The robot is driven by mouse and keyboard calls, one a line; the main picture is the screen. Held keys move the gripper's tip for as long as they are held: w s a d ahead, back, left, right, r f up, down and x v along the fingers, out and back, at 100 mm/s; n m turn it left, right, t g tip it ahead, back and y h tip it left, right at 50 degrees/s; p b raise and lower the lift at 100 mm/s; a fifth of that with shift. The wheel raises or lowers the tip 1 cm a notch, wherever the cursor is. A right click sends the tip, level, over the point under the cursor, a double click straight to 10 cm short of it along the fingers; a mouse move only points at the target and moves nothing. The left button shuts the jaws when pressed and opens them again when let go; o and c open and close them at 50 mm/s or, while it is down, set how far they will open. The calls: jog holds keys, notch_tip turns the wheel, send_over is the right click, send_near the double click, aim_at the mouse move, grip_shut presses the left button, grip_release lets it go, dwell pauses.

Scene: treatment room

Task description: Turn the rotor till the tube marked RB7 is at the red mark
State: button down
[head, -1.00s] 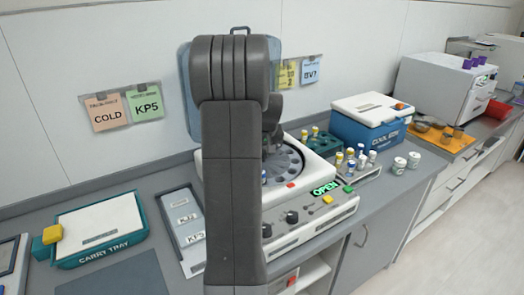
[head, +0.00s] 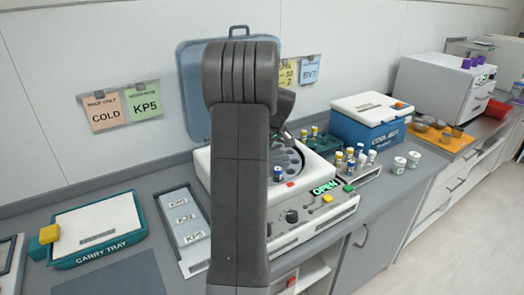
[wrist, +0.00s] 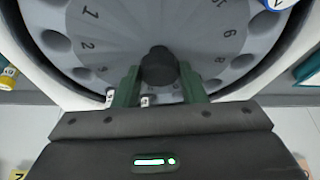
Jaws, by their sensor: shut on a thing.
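The white centrifuge (head: 318,217) stands open, with its grey rotor (head: 287,157) partly hidden behind my arm. A blue-capped tube (head: 277,173) stands in the rotor near the red mark (head: 290,184) on the front rim, slightly left of it. In the wrist view, my gripper (wrist: 159,80) has its green fingers on either side of the dark centre knob (wrist: 158,64) and is shut on it. Numbers ring the rotor (wrist: 110,40). A blue-rimmed cap (wrist: 279,4) shows at top right, and two small white labelled pieces show by the fingers. I cannot read RB7 on any tube.
The raised blue lid (head: 193,90) stands behind the rotor. A tube rack (head: 372,175) with several tubes, white jars (head: 399,165) and a blue cool box (head: 365,125) are at right. A carry tray (head: 95,225) and labelled panel (head: 183,220) are at left.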

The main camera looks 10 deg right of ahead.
jog(key=shift+r+n, duration=0.1)
jog(key=shift+n, duration=0.4)
dwell(0.3)
jog(key=c, duration=0.9)
grip_release()
jog(key=shift+d, duration=0.1)
jog(key=b+v, duration=0.1)
jog(key=v, duration=1.2)
jog(key=shift+d+r, duration=0.2)
jog(key=shift+r, duration=0.15)
jog(key=shift+f, duration=0.1)
jog(key=x, duration=1.3)
jog(key=shift+a+f+p, duration=0.25)
jog(key=shift+f+p, duration=0.1)
jog(key=shift+p, duration=0.05)
